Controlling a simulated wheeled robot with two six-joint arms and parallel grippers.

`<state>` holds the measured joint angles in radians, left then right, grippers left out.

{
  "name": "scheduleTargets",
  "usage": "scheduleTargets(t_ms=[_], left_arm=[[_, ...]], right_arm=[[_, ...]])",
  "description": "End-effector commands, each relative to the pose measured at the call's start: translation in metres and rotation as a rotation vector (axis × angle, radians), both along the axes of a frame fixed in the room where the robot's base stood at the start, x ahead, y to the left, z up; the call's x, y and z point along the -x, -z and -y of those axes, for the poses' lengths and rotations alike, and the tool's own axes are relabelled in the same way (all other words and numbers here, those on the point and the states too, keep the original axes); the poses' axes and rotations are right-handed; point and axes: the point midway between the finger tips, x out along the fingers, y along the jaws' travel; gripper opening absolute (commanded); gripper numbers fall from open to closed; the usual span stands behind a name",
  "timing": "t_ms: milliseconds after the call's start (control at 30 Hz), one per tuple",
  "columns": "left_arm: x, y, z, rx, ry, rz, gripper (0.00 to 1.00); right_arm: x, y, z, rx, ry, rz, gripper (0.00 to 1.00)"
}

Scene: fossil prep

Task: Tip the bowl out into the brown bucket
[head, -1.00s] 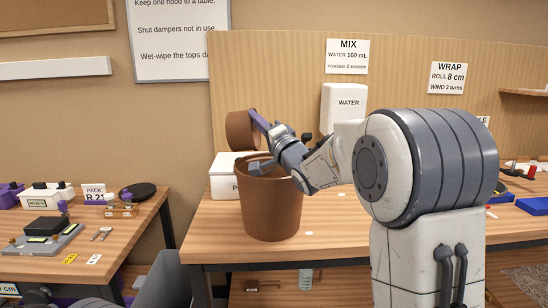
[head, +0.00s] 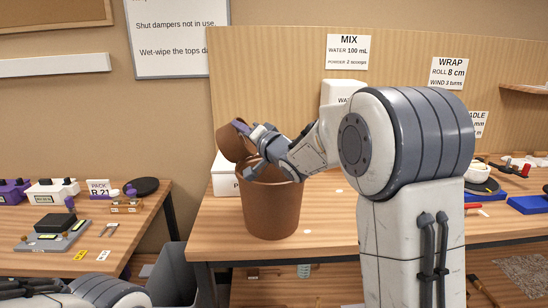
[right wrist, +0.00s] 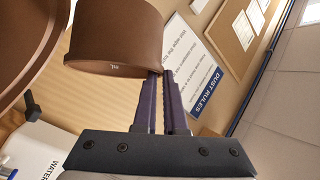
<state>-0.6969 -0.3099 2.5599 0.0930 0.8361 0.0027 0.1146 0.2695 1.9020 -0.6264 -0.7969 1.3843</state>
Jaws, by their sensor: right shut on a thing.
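The brown bowl (head: 230,144) is held tilted above the back left rim of the brown bucket (head: 271,212). My right gripper (head: 240,126) is shut on the bowl's wall; its purple fingers also show on the bowl (right wrist: 115,42) in the right wrist view. The bucket stands upright on the wooden table, and part of it (right wrist: 28,45) shows at the left of the right wrist view. The insides of bowl and bucket are mostly hidden, so I cannot tell what is in them. My left gripper is out of view.
A white box (head: 224,184) stands behind and left of the bucket. A side table with tools (head: 60,262) is at left, with a grey bin (head: 174,275) between the tables.

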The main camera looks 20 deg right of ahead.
Motion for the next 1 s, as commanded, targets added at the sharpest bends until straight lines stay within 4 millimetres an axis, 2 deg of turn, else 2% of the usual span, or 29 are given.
scheduleTargets(t_ms=[33,100,500,800,1000], left_arm=[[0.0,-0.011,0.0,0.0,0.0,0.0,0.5],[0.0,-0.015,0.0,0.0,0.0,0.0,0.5],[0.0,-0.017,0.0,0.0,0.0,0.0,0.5],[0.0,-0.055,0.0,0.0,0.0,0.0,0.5],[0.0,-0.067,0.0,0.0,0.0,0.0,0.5]], right_arm=[[-0.002,-0.006,-0.004,0.023,-0.002,-0.009,0.0],[-0.003,-0.003,-0.007,0.05,-0.001,-0.023,0.0],[-0.005,0.002,-0.01,0.077,0.0,-0.039,0.0],[-0.015,0.003,-0.031,0.235,-0.002,-0.123,0.0],[-0.021,0.012,-0.043,0.331,-0.002,-0.171,0.0]])
